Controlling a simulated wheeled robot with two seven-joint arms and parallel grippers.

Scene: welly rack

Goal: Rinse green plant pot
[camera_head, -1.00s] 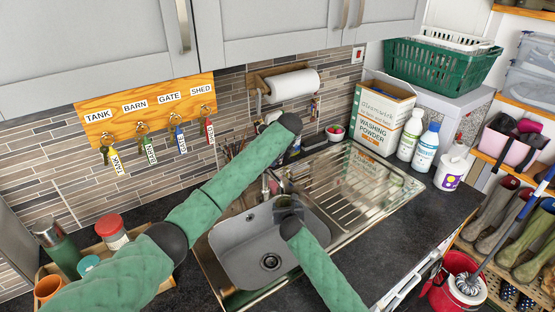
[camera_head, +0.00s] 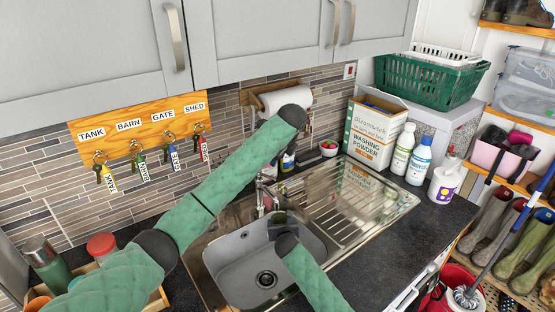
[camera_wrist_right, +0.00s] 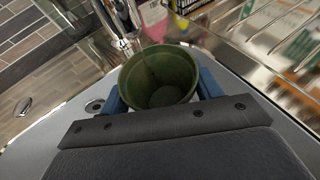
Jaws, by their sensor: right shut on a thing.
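The green plant pot (camera_wrist_right: 158,78) is in the right wrist view, mouth toward the camera, between the blue fingers of my right gripper (camera_wrist_right: 163,92). The gripper is shut on it. In the head view my right gripper (camera_head: 283,222) is over the back of the grey sink basin (camera_head: 225,262); the pot cannot be made out there. The tap (camera_head: 262,195) stands just behind; in the wrist view its spout (camera_wrist_right: 122,38) is beside the pot's rim. A thin faint line runs from it into the pot, possibly water. My left arm ends at a dark wrist (camera_head: 294,115) above the tap; its fingers are hidden.
The ridged steel drainer (camera_head: 345,205) is right of the basin. A washing powder box (camera_head: 370,135) and several bottles stand beyond it. A paper towel roll (camera_head: 280,98) and key board (camera_head: 145,140) are on the wall. A tray with a flask (camera_head: 50,262) is at left.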

